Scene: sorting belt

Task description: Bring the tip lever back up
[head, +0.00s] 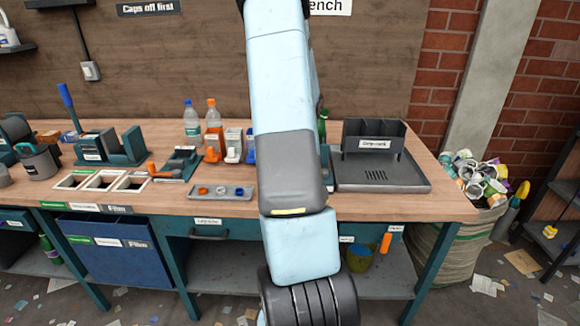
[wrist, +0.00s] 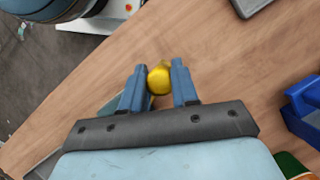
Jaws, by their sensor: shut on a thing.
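My gripper (wrist: 158,80) has its two blue fingers shut on a yellow rounded knob (wrist: 159,79) in the wrist view. The knob sits between the fingertips above the wooden bench top (wrist: 215,60). Any stem below the knob is hidden, so I cannot tell for sure that it is the tip lever's knob. In the head view my own arm covers the gripper and the knob. An orange handle (head: 386,243) hangs down at the bench's front edge, right of my arm, near a small label; its wording is too small to read.
A grey drip rack (head: 417,176) stands right of my arm. Left are a small tray (head: 222,194), a framed set of openings (head: 100,183) and two bottles (head: 192,122). A blue bin (wrist: 302,108) lies at the right in the wrist view. A full sack (head: 465,240) stands right of the bench.

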